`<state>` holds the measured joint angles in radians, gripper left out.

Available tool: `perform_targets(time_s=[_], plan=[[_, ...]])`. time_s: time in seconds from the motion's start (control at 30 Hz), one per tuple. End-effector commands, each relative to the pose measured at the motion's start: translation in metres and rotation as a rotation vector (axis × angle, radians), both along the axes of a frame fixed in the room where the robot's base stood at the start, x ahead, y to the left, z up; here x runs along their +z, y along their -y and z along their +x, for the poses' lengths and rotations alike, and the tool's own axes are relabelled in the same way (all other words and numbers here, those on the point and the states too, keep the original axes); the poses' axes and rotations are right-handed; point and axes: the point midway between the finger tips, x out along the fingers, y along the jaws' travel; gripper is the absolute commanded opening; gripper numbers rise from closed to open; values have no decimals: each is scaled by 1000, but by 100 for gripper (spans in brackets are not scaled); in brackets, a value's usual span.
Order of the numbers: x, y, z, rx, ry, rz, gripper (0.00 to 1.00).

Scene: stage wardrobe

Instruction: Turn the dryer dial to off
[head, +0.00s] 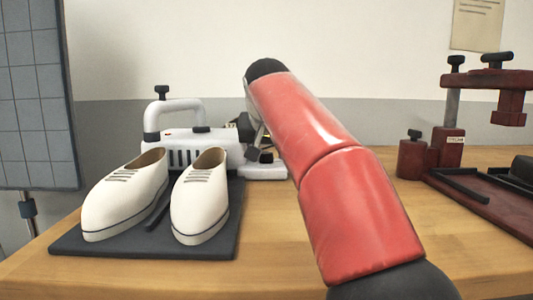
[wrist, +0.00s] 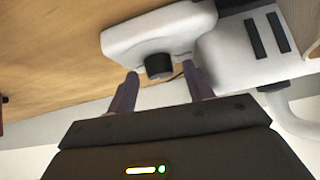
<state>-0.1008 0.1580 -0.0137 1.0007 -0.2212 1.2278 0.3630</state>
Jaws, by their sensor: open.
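The dryer (head: 185,152) is a white unit with a handle and dark vent slots, standing at the back behind a pair of shoes. Its low white control box (head: 265,173) sticks out at its right end and also shows in the wrist view (wrist: 120,42). The dial (wrist: 158,66) is a round black knob on the face of that box. My gripper (wrist: 162,82) is open, with one finger on each side of the dial and visible gaps between. I cannot tell which setting the dial points to. In the head view my arm partly hides the gripper and dial.
White shoes (head: 127,196) stand on a dark mat (head: 90,243) in front of the dryer. A dark red press-like device (head: 448,155) stands at the right. A grey gridded panel (head: 38,95) is at the left. The wooden table (head: 270,255) is clear at front centre.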

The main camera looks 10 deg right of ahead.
Motion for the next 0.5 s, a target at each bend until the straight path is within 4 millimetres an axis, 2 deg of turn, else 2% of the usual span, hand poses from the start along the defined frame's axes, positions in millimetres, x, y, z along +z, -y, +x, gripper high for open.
perform_targets(time_s=[0.3, 0.5], plan=[[-2, 1, 3, -1, 1, 0, 52], [-2, 1, 2, 1, 1, 0, 25]])
